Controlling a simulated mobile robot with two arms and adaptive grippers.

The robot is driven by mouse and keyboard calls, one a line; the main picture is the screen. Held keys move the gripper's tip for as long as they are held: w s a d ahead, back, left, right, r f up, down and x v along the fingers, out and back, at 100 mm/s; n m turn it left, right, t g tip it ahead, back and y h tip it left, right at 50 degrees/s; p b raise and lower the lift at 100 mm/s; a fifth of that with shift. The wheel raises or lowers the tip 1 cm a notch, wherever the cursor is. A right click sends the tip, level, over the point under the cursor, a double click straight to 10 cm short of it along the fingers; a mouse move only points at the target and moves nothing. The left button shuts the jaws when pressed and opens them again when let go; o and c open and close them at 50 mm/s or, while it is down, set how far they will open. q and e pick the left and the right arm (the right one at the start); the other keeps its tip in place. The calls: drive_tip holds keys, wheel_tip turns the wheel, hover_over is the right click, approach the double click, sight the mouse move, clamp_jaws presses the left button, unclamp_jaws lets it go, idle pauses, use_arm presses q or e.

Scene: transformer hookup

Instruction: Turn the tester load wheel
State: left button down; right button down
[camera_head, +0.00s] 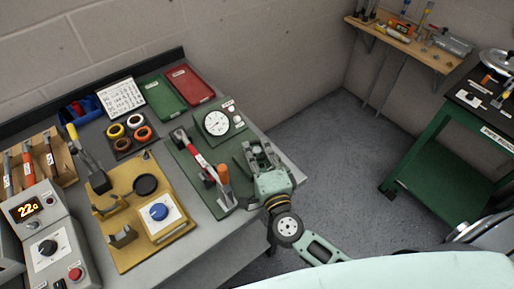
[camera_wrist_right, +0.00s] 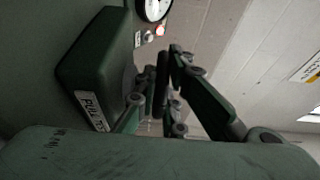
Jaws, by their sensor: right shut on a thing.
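The tester is a dark green plate (camera_head: 190,160) at the right end of the bench, with a white dial gauge (camera_head: 216,123). In the right wrist view its green block (camera_wrist_right: 88,62) carries a label that seems to begin "PULL". My right gripper (camera_head: 257,152) is at the tester's right side, over the bench edge. In the wrist view its fingers (camera_wrist_right: 163,88) are closed on a thin dark part beside the block, which appears to be the load wheel (camera_wrist_right: 161,84), seen nearly edge-on. The wheel is hidden behind the gripper in the head view. My left gripper is not in view.
Red (camera_head: 188,84) and green trays are behind. Open floor (camera_head: 325,150) lies right.

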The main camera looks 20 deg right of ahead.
drive_tip(key=c, duration=2.1)
unclamp_jaws()
drive_tip(key=shift+s, duration=0.1)
drive_tip(key=s, duration=1.2)
drive_tip(key=shift+w, duration=0.1)
